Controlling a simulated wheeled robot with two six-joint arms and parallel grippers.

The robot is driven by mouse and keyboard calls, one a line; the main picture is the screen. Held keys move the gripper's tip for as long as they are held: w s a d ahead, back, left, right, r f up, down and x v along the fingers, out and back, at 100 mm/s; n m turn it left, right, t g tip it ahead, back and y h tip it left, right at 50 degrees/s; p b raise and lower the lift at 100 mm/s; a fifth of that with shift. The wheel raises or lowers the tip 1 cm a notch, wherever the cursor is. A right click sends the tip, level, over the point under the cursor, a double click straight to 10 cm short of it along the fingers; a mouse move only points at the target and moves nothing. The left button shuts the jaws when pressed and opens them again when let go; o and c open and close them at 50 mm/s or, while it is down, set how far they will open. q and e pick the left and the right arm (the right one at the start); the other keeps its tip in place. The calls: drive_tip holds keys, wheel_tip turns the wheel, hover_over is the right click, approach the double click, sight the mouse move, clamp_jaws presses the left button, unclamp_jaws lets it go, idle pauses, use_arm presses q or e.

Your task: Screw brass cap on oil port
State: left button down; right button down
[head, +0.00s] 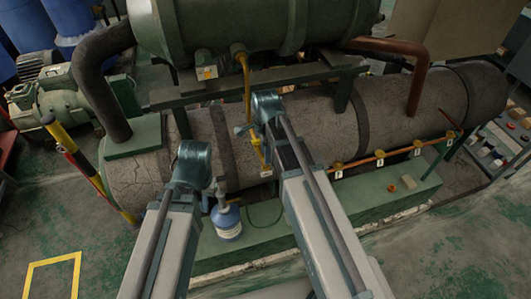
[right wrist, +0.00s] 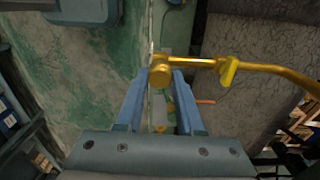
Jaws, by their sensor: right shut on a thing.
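In the right wrist view my right gripper (right wrist: 158,80) has its two blue fingers shut on a round brass cap (right wrist: 160,74). The cap sits at the end of a brass fitting with a yellow handle, in line with a brass pipe. Whether it is threaded on or only touching cannot be told. In the head view my right gripper (head: 243,129) is beside the yellow pipe on the front of the grey vessel, its fingers mostly hidden. My left gripper (head: 213,192) is by the vessel, just above a blue-and-white bottle (head: 228,221); its finger opening is unclear.
A cracked grey vessel (head: 390,110) lies behind my arms, with a green vessel (head: 220,30) above. A copper pipe (head: 375,155) with several tagged valves runs along the right. Open floor lies at front right.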

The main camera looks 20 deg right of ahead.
drive_tip(key=shift+s+m, duration=0.1)
drive_tip(key=shift+m, duration=1.7)
drive_tip(key=c, duration=1)
unclamp_jaws()
drive_tip(key=shift+m, duration=0.4)
drive_tip(key=o, duration=0.6)
drive_tip(key=shift+c, duration=0.2)
wheel_tip(320, 180, up, 14)
drive_tip(key=p, duration=1.3)
drive_tip(key=shift+f+p, duration=0.15)
drive_tip(key=shift+p, duration=0.25)
